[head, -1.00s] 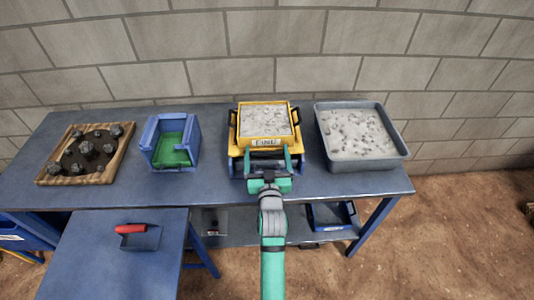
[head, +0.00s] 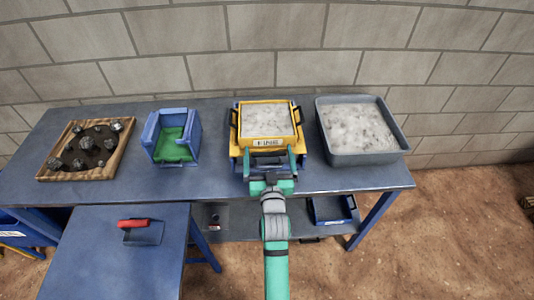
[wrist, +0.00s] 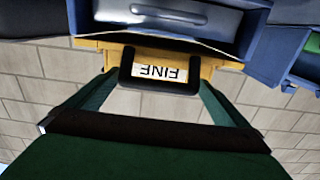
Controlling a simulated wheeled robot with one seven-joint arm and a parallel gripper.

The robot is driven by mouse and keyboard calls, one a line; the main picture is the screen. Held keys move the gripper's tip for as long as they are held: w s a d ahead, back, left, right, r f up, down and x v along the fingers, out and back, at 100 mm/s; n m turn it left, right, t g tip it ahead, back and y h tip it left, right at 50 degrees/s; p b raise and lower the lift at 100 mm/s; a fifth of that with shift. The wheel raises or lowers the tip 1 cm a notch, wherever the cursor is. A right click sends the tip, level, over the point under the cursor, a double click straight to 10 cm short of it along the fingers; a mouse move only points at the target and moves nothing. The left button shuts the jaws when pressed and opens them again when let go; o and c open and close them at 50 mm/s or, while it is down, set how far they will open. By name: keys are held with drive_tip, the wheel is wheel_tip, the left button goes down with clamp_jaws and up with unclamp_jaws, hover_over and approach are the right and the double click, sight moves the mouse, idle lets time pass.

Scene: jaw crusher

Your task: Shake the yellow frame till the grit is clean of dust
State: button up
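The yellow frame (head: 268,144) sits over a blue base (head: 302,160) on the bench and holds pale grey grit (head: 266,121). The grit still has a whitish, dusty look with faint darker specks. My gripper (head: 268,160) is at the frame's front, its two teal fingers at the ends of the black front handle. In the wrist view, upside down, the fingers (wrist: 162,95) meet both sides of the black handle (wrist: 160,86) around the label reading FINE. What lies beneath the frame is mostly hidden.
A grey tray (head: 362,158) of pale material stands close right. A blue box (head: 171,136) with a green inside and a wooden tray (head: 109,166) of dark rocks stand left. A red-handled scoop (head: 141,232) lies on the lower table. A brick wall (head: 290,50) rises behind.

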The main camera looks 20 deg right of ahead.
drive_tip(key=shift+s, duration=0.1)
drive_tip(key=v, duration=1)
drive_tip(key=shift+s, duration=0.35)
drive_tip(key=shift+a, duration=0.1)
